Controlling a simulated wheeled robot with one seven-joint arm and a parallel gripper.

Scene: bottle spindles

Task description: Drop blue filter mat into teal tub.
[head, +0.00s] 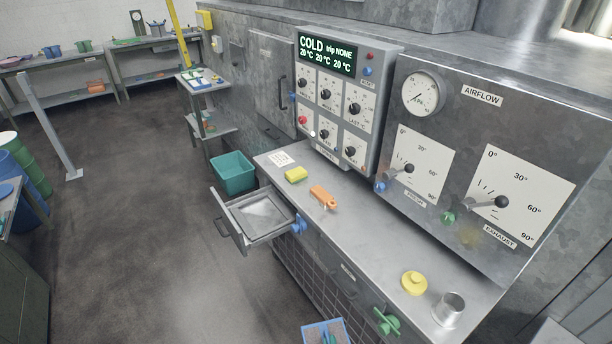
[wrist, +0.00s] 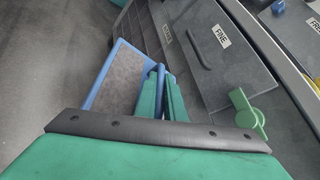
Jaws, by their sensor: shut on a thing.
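The blue filter mat (head: 314,332) is a flat grey panel with a blue frame, at the bottom edge of the head view, where it is partly cut off. My gripper (wrist: 162,90) has green fingers and is shut on the mat's blue edge. In the wrist view the mat (wrist: 118,82) extends to the left of the fingers. The teal tub (head: 233,172) stands on the floor beyond the open drawer, well away from my gripper.
An open metal drawer (head: 262,216) juts out between my gripper and the tub. The counter (head: 372,256) holds a yellow block (head: 296,174), an orange object (head: 322,197), a yellow knob-like piece (head: 414,283) and a metal cup (head: 448,310). A green handle (head: 386,321) sticks out in front. Floor at left is clear.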

